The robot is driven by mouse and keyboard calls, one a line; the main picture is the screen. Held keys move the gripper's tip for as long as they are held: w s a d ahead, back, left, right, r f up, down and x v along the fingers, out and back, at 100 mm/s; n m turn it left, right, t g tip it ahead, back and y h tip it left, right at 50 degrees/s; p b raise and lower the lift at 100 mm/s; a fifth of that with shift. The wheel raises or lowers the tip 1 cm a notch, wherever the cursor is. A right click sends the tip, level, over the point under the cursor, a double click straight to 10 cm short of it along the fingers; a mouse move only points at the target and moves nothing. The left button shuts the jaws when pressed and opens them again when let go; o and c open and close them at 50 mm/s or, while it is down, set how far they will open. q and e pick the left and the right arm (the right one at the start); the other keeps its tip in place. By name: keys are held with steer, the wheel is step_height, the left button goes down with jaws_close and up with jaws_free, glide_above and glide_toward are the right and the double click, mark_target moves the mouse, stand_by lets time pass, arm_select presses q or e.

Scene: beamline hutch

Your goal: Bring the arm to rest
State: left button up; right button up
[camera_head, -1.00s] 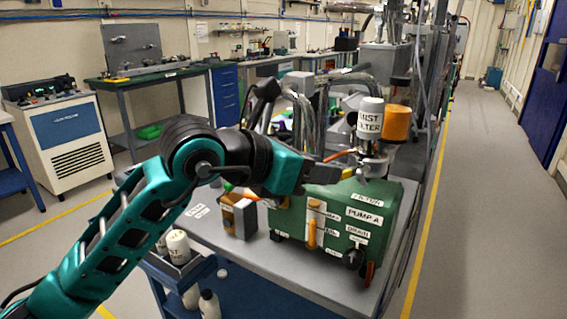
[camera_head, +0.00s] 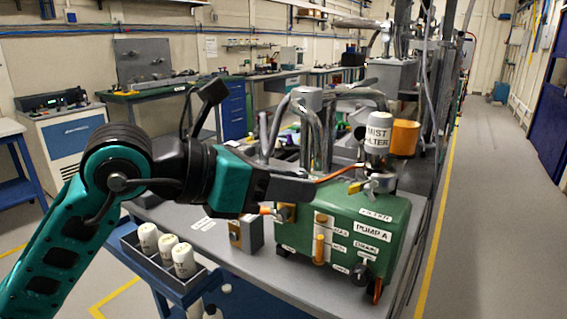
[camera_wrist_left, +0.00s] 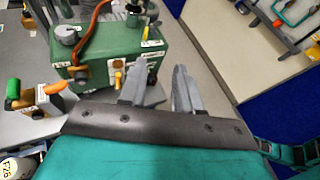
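My left arm reaches in from the left in the head view. Its gripper (camera_head: 297,187) is in front of the green pump labelled PUMP A (camera_head: 345,228), to the upper left of it in the picture. In the left wrist view the two fingers (camera_wrist_left: 160,88) stand apart with nothing between them, so it is open and empty. The pump also shows there behind the fingers (camera_wrist_left: 105,48). My right gripper is not in view.
A white mist filter (camera_head: 377,133) and orange cap (camera_head: 404,138) stand above the pump. A small box with an orange knob (camera_head: 246,235) sits beside it. White bottles (camera_head: 184,261) stand in a tray at the cart's front left. Floor is clear at right.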

arm_select(q)
steer(key=s+d+f+n+g+h, duration=0.2)
steer(key=s+g+h, duration=0.1)
steer(key=h, duration=0.1)
steer(key=w+a+f+n+t+y+p, duration=0.15)
steer(key=a+f+n+t+y, duration=0.45)
steer(key=n, duration=1)
steer(key=w+a+f+n+t+y, duration=0.2)
steer(key=a+f+n+t, duration=0.65)
steer(key=n, duration=0.75)
steer(key=s+a+f+n+g+y, duration=0.1)
steer(key=s+f+n+g+y, duration=0.1)
steer(key=f, duration=0.6)
steer(key=s+a+f+n+g+y, duration=0.2)
steer(key=s+f+n+g, duration=0.1)
steer(key=s+f+n, duration=0.2)
steer(key=s+a+f+n+g+y, duration=0.1)
steer(key=s+f, duration=0.5)
steer(key=f, duration=0.6)
steer(key=n+g+y+p, duration=0.1)
steer(key=n, duration=0.1)
steer(key=shift+s+a+n, duration=0.3)
steer(key=shift+s+a, duration=0.1)
